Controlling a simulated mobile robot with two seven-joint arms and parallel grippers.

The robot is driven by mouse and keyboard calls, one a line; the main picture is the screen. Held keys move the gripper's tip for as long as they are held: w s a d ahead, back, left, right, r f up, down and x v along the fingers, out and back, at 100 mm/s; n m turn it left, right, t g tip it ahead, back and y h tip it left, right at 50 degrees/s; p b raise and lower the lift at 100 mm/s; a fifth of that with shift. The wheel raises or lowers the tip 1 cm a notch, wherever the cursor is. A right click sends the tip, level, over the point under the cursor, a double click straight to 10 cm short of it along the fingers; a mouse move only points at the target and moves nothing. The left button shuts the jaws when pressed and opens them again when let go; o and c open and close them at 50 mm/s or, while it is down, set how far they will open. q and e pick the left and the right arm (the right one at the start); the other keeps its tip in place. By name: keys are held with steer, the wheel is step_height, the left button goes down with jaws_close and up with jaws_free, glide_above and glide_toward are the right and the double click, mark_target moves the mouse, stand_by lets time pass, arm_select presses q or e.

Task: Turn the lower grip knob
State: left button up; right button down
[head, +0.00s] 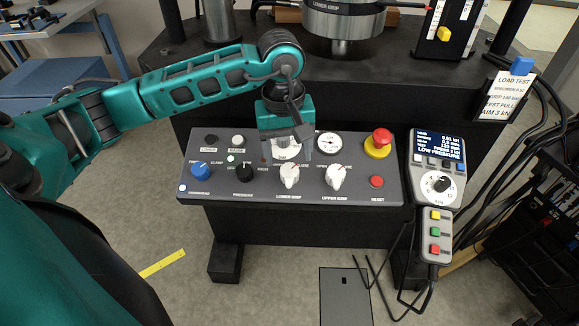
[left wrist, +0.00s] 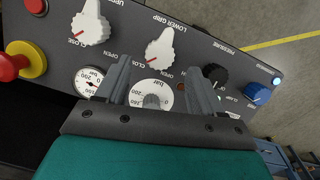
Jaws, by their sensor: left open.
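The lower grip knob (head: 289,176) is a white knob on the grey control panel, above the label LOWER GRIP. In the left wrist view this knob (left wrist: 161,47) sits just beyond the fingertips, its bar slanted. My left gripper (head: 286,154) is over the panel, just behind the knob, with its fingers pointing down. It is open, and in the left wrist view its two fingers (left wrist: 157,68) stand apart with nothing between them. The fingers appear apart from the knob. A gauge (left wrist: 153,94) shows between them. My right gripper is not in view.
The white upper grip knob (head: 336,177) is close on the right, and the black pressure knob (head: 244,173) on the left. A red emergency button (head: 380,138) stands up at the panel's right.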

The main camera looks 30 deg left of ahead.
mark_target(289, 168)
arm_select(q)
step_height(289, 168, down, 5)
steer(key=shift+w+d, duration=0.1)
stand_by(0.3)
steer(key=c, duration=1.1)
